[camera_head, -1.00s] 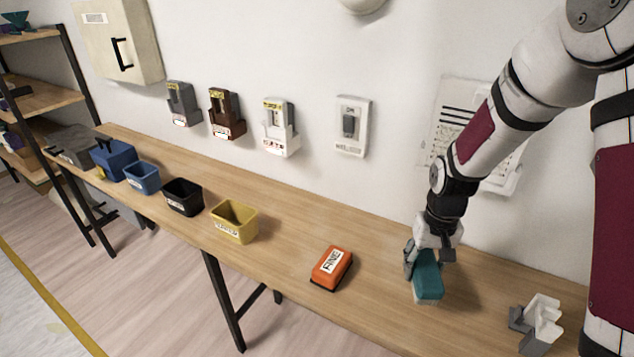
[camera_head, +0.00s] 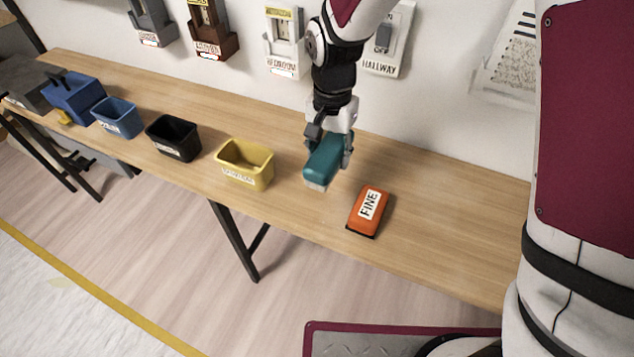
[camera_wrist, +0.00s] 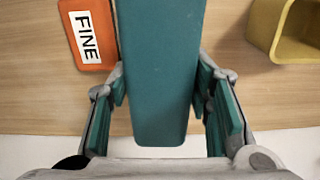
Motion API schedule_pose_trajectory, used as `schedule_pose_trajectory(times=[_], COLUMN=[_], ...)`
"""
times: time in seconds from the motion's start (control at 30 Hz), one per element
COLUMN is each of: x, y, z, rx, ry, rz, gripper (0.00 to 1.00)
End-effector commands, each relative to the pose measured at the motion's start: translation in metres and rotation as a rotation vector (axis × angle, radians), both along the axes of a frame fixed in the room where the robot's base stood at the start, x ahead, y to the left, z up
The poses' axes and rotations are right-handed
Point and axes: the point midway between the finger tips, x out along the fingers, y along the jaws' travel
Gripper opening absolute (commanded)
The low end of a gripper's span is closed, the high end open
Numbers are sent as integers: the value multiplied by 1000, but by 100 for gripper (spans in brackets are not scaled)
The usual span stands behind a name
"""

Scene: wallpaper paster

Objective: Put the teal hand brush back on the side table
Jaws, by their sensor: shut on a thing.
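The teal hand brush (camera_head: 323,160) is in my gripper (camera_head: 331,150), in the head view between the yellow bin and the orange block. My gripper is shut on the brush's teal body, and the pale bristle end points down toward the front. The brush appears held above the long wooden table (camera_head: 440,215); the exact gap is hard to tell. In the wrist view the brush (camera_wrist: 160,70) fills the middle between the two fingers (camera_wrist: 165,105). I cannot tell which surface is the side table.
An orange block marked FINE (camera_head: 368,211) lies just right of the brush. Wall-mounted holders (camera_head: 285,42) are behind. The table's right part is clear.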

Motion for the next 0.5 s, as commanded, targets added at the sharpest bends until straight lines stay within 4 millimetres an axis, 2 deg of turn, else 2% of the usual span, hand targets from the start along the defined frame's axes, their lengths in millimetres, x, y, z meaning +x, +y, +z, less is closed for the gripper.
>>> schedule_pose_trajectory(times=[0.37,0.5], x=[-1,-2], y=[3,2], z=[-1,-18], rx=[0,-2], ry=[0,3], rz=[-7,-7], gripper=[17,17])
